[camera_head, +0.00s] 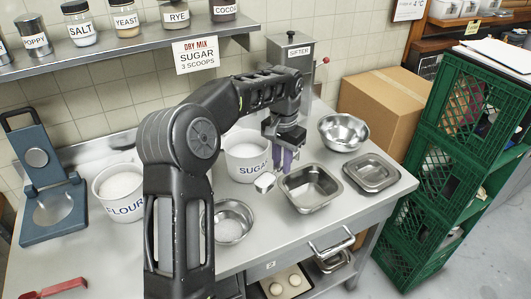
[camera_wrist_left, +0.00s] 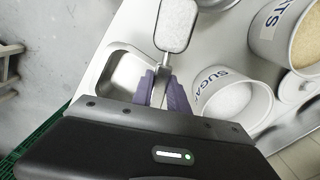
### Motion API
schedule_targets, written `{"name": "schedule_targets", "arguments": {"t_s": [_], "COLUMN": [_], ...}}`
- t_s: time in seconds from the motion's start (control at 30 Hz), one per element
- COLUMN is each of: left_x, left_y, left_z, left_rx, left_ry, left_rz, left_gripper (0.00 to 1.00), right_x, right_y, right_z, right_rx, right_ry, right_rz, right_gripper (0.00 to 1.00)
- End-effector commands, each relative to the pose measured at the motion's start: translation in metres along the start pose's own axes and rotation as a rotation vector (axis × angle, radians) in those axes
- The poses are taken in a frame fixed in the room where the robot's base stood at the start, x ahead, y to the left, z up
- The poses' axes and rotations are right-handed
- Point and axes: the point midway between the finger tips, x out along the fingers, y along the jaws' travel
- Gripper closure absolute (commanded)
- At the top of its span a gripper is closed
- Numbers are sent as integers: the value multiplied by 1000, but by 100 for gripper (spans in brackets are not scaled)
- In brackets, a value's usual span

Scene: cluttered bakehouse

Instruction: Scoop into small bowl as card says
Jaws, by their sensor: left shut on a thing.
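My left gripper (camera_head: 286,160) is shut on the handle of a metal scoop (camera_head: 265,183); the wrist view shows its purple fingers (camera_wrist_left: 164,92) around the handle. The scoop (camera_wrist_left: 176,26) is full of white powder and is held in the air near the SUGAR tub (camera_head: 247,165). The tub, with white contents, also shows in the wrist view (camera_wrist_left: 232,103). A round steel bowl (camera_head: 247,229) with some white powder in it stands on the table, partly hidden by my arm. The card (camera_head: 195,55) reads DRY MIX, SUGAR, 3 SCOOPS. My right gripper is not in view.
A rectangular steel pan (camera_head: 297,203), a smaller lidded-looking pan (camera_head: 372,173) and a larger steel bowl (camera_head: 343,132) stand to the right. A FLOUR tub (camera_head: 121,207), blue scale (camera_head: 47,190) and red utensil (camera_head: 60,287) are left. Green crates (camera_head: 460,145) flank the table.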

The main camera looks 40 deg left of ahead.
Motion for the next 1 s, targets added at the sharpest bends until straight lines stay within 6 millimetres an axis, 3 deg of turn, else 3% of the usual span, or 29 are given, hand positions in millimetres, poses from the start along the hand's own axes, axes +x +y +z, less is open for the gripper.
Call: {"name": "schedule_targets", "arguments": {"t_s": [0.4, 0.6, 0.67, 0.7, 1.0], "left_x": [36, 48, 54, 66, 96], "left_y": [128, 171, 180, 177, 176], "left_z": [5, 17, 21, 20, 19], "left_rx": [-18, -28, -32, -37, -35], "left_ry": [0, 1, 1, 1, 2], "left_rz": [-1, -2, -2, -2, -1], "left_gripper": [100, 100, 100, 100, 100], "right_x": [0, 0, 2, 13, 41], "right_y": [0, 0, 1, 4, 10], "right_z": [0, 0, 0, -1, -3], "right_rx": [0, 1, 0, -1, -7], "right_ry": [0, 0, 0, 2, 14], "right_rz": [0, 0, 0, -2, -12], "right_gripper": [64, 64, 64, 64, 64]}}
